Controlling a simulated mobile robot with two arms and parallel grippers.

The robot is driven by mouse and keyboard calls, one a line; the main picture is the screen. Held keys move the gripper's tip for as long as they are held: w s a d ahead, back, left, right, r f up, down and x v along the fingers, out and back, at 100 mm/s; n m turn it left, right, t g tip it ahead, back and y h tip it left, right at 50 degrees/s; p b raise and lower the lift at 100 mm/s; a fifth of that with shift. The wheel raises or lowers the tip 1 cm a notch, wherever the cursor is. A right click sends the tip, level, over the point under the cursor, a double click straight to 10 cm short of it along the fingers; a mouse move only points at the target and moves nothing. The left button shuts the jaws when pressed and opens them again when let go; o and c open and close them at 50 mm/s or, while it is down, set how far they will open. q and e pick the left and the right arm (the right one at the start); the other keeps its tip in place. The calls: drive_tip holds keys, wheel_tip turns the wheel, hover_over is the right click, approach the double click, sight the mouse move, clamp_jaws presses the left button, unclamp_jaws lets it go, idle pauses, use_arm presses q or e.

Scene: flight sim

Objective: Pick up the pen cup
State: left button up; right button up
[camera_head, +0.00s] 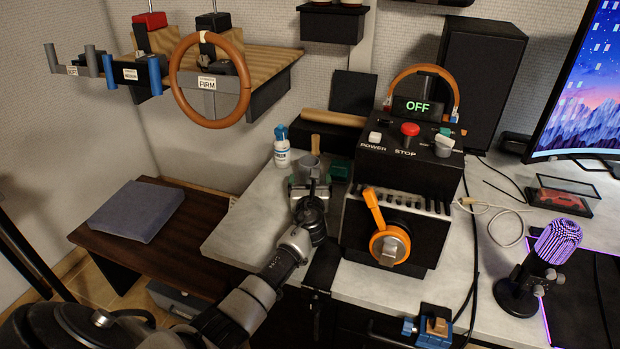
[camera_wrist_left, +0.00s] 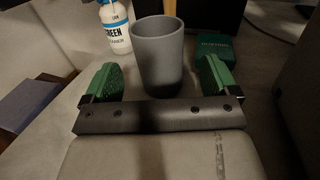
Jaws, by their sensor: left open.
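In the head view the cup (camera_head: 308,165) is partly hidden behind my left gripper (camera_head: 310,182). In the left wrist view my left gripper (camera_wrist_left: 158,82) is open, with one green-padded finger on each side of the cup. Gaps show between the cup and both pads, so it is not held. My right gripper is in neither view.
A white-and-blue spray bottle (camera_head: 282,148) stands just left of the cup. A small green box (camera_head: 341,170) sits to its right. The black control box (camera_head: 408,160) with an orange lever stands close on the right. Bare desk (camera_head: 245,215) lies to the left.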

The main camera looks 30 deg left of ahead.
sight(309, 164)
use_arm(q)
drive_tip(key=shift+w+a, duration=0.35)
drive_tip(key=shift+w, duration=0.2)
drive_tip(key=b+x, duration=0.1)
drive_tip(key=x, duration=0.2)
drive_tip(key=shift+a, duration=0.15)
drive_tip(key=shift+w+a+b, duration=0.25)
drive_tip(key=shift+w+b, duration=0.05)
drive_tip(key=shift+w, duration=0.1)
drive_tip(key=shift+w+a+r, duration=0.1)
drive_tip(key=shift+w+a, duration=0.15)
drive_tip(key=shift+w, duration=0.15)
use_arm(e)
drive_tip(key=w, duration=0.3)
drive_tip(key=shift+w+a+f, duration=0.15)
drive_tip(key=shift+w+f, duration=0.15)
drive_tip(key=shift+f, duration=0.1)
use_arm(q)
drive_tip(key=c, duration=1)
